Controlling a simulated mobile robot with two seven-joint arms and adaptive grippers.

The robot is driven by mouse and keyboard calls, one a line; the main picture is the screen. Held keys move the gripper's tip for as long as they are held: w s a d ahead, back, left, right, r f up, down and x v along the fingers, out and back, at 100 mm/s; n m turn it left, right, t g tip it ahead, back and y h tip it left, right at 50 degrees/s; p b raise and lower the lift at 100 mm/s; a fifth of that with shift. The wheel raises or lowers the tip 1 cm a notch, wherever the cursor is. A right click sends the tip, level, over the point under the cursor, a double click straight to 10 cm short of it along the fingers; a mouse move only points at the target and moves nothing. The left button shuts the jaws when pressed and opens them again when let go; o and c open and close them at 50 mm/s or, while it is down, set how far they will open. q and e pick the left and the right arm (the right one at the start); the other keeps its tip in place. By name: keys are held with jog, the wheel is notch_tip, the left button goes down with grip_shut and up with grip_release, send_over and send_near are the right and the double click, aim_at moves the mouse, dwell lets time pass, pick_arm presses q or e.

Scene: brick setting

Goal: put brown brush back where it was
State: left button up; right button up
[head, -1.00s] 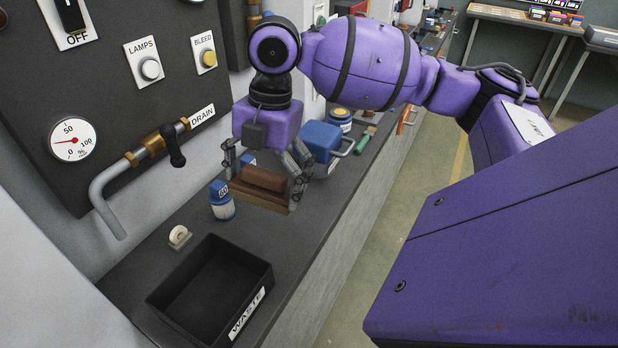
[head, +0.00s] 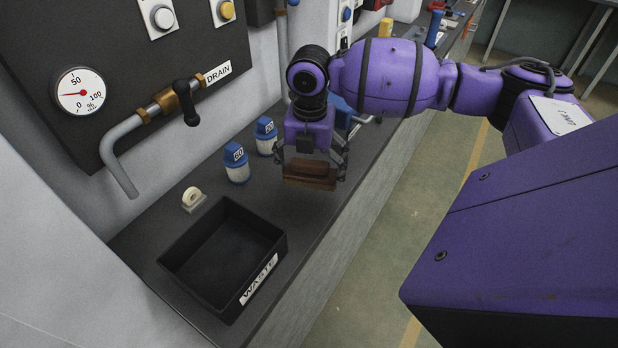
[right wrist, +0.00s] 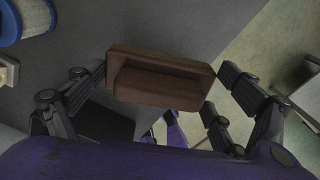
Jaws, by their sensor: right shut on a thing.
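The brown brush (head: 312,172), a block with a raised grip on its back, is in my right gripper (head: 310,165). The fingers are shut on its two ends, and it appears held above the dark counter. In the right wrist view the brush (right wrist: 162,78) spans between the finger pads of the gripper (right wrist: 160,90). The underside of the brush is hidden in that view. My left gripper does not show in either view.
A black WASTE tray (head: 283,246) stands on the counter (head: 300,225) towards the front. A tape roll (head: 192,198) and two blue-capped bottles (head: 237,165) (head: 266,136) line the wall side. A blue box (head: 341,112) is partly hidden behind my right gripper.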

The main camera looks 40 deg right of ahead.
aim_at(310, 178)
jog(key=shift+w+d+f, duration=0.35)
jog(key=shift+w+f, duration=0.2)
jog(key=shift+f, duration=0.2)
jog(key=shift+w+d+f, duration=0.1)
jog(key=shift+f, duration=0.75)
jog(key=shift+w+d+f, duration=0.1)
jog(key=shift+f, duration=0.75)
jog(key=shift+a, duration=0.1)
jog(key=o, duration=0.7)
jog(key=shift+f, duration=0.15)
notch_tip(310, 178, up, 12)
jog(key=shift+r, duration=0.15)
